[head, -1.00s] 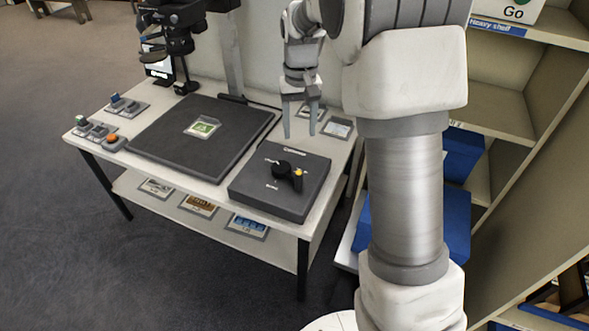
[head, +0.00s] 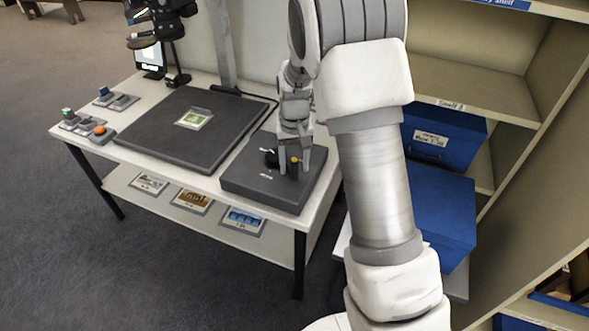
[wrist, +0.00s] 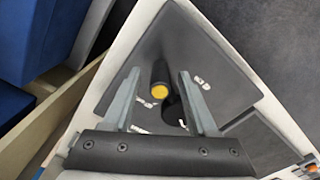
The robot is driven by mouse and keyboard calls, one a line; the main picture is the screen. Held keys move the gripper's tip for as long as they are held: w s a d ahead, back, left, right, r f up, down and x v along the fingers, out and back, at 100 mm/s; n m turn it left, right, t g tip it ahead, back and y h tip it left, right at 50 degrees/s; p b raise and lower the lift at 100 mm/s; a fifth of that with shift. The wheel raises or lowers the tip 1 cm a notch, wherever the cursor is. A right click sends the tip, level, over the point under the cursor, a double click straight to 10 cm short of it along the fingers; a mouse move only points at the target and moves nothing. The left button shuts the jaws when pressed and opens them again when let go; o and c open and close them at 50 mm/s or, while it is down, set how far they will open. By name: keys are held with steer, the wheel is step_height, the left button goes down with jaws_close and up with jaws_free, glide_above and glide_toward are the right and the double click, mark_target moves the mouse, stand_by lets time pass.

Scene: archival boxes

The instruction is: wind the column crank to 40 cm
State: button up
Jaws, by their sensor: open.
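The column crank is a black hub with an arm and an upright handle with a yellow top, set on a dark grey box (head: 250,182) at the right end of the table. In the head view my gripper (head: 294,170) points down at the crank, and the crank handle (head: 295,165) shows between its fingers. In the wrist view the yellow-topped handle (wrist: 159,88) stands between the two spread fingers, nearer the left one, with the black hub (wrist: 175,110) beside it. My gripper is open. White lettering on the box is too small to read. The column (head: 222,45) rises behind the table.
A black pad (head: 180,130) with a small green-and-white card (head: 193,119) lies left of the crank box. Small switch boxes, one with an orange button (head: 100,131), sit at the table's left end. Shelves with blue boxes (head: 440,215) stand at the right, behind my arm.

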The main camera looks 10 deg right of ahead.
steer(key=shift+f, duration=0.35)
jaws_close()
